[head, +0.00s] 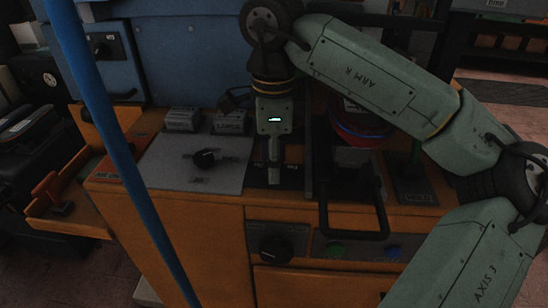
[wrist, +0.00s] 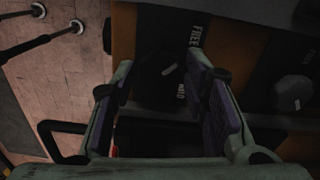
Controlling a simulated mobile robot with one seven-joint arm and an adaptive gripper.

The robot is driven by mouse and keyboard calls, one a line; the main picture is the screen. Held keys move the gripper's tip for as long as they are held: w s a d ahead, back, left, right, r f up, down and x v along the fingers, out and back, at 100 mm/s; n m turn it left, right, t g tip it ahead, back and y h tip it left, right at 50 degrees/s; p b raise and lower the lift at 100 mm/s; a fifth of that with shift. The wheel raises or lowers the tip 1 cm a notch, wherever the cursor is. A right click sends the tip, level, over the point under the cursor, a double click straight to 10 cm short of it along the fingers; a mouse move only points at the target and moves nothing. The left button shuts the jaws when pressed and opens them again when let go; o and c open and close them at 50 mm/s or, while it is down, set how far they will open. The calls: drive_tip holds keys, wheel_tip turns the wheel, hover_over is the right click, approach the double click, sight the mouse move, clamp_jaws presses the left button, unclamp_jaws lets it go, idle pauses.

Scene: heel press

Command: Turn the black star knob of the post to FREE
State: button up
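My gripper (head: 273,178) points down over the dark strip on top of the orange cabinet. In the wrist view my gripper (wrist: 160,74) is open, its two padded fingers spread apart. Beyond and between the fingers is a dark plate (wrist: 160,22) lettered FREE at the top and HOLD lower down. A black knob (wrist: 170,62) with a pale pointer mark seems to be on this plate; its shape is too dark to make out. I see no contact with it. In the head view my gripper hides that spot.
A grey knob (wrist: 292,93) by another FREE label is right of the fingers. A black knob (head: 205,158) sits on a light plate left of my gripper. A black handle frame (head: 352,237) stands to the right. A blue hose (head: 110,130) crosses the foreground.

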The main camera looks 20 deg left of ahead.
drive_tip(key=shift+o, duration=1.2)
wheel_tip(320, 180, up, 12)
idle(0.4)
